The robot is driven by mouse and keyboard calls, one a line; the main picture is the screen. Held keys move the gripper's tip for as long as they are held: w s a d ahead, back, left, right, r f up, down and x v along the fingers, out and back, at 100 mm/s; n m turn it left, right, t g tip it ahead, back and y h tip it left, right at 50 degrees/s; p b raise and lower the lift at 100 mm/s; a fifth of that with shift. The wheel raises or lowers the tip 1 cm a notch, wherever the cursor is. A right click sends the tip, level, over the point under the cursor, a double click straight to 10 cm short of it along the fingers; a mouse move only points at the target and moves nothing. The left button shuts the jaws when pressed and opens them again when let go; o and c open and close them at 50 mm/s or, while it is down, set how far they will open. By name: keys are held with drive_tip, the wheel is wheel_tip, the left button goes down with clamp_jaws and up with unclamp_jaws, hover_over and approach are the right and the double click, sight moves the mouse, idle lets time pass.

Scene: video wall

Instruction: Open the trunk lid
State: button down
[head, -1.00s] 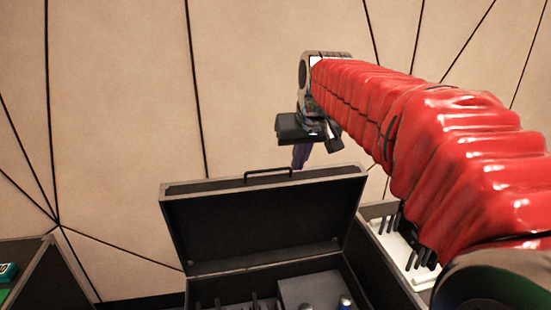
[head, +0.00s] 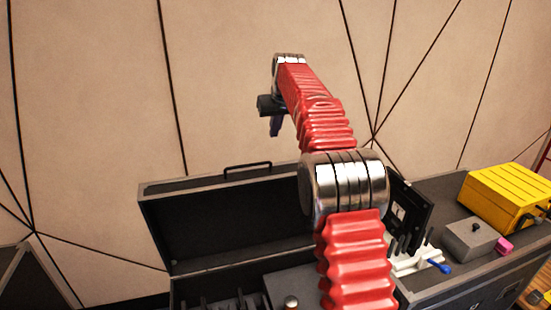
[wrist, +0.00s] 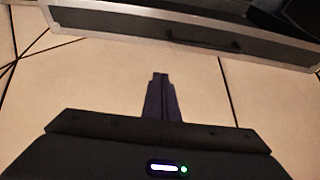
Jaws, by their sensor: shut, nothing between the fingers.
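The black trunk (head: 180,292) stands at lower centre in the head view. Its lid (head: 215,225) is raised and tilted back, with the dark inside showing. A handle (head: 248,168) is on the lid's top edge. My gripper (head: 276,128) is above and slightly right of the handle, apart from the lid. In the wrist view, my gripper's purple fingers (wrist: 161,80) are together and empty. The lid's edge panel (wrist: 120,18) and its handle (wrist: 204,42) cross the top of that view, beyond the fingertips. My arm hides the right part of the trunk.
The tan panelled wall (head: 90,110) stands behind the trunk. To the right are a yellow case (head: 505,197), a grey box (head: 470,238), a pink block (head: 504,246) and a white rack (head: 410,262). Another dark case (head: 28,285) is at lower left.

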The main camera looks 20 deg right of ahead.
drive_tip(key=w+d+f, duration=0.2)
drive_tip(key=w+f, duration=0.2)
drive_tip(key=shift+w+f, duration=0.15)
drive_tip(key=shift+w, duration=0.1)
drive_tip(key=shift+f, duration=0.1)
drive_tip(key=x, duration=0.9)
drive_tip(key=shift+w+f, duration=0.2)
drive_tip(key=shift+f, duration=0.05)
drive_tip(key=shift+s+d, duration=0.1)
drive_tip(key=shift+s, duration=0.3)
idle(0.4)
drive_tip(key=shift+s+f, duration=0.2)
drive_tip(key=shift+s, duration=0.55)
drive_tip(key=shift+s+f, duration=0.15)
drive_tip(key=shift+s, duration=0.65)
